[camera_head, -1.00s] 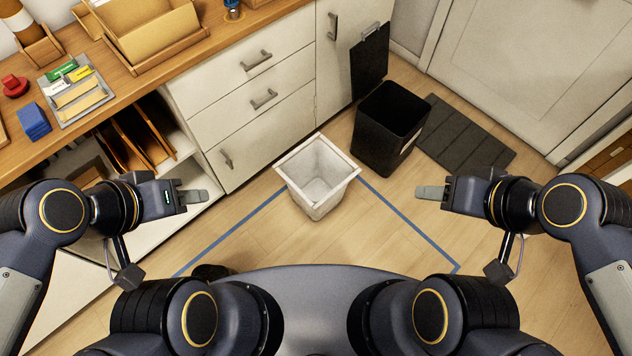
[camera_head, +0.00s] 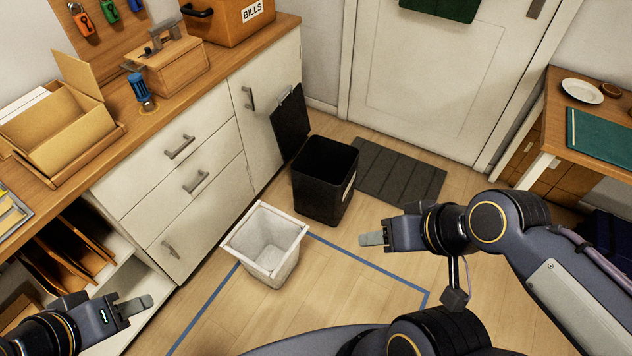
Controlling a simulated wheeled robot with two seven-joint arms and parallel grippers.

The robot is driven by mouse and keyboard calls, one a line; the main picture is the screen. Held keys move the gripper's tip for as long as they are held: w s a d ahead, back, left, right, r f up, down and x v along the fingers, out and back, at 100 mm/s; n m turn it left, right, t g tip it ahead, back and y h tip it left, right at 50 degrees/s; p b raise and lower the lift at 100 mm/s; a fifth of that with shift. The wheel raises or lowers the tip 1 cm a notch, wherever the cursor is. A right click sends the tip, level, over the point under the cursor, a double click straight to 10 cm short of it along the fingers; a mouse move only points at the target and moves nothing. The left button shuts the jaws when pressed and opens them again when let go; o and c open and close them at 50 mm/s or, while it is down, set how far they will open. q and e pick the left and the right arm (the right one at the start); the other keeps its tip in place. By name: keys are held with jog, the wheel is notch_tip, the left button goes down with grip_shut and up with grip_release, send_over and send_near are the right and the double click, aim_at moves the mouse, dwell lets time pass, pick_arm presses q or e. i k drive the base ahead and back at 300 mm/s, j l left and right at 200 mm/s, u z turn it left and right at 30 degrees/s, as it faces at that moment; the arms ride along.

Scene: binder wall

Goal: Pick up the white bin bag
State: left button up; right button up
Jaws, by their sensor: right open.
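The white bin bag (camera_head: 268,246) stands upright and open-topped on the wood floor, left of the middle, shaped like a square bin with a folded rim. I cannot tell whether a bin is inside it. My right gripper (camera_head: 372,239) is open and empty, to the right of the bag and apart from it. My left gripper (camera_head: 140,304) is at the lower left, in front of the shelves and apart from the bag. Its fingers overlap from this angle, so its opening is hidden.
A black bin (camera_head: 325,180) stands just behind the bag, with a dark mat (camera_head: 400,172) to its right. White drawers (camera_head: 185,180) border the left. Blue floor tape (camera_head: 370,262) runs around the bag. A desk (camera_head: 548,120) is at the right. The floor in front is clear.

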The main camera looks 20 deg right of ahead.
aim_at(267, 244)
jog(key=i+z, duration=0.45)
jog(key=i+j+z, duration=0.1)
jog(key=z, duration=0.35)
jog(key=i+j, duration=0.05)
jog(key=i, duration=0.05)
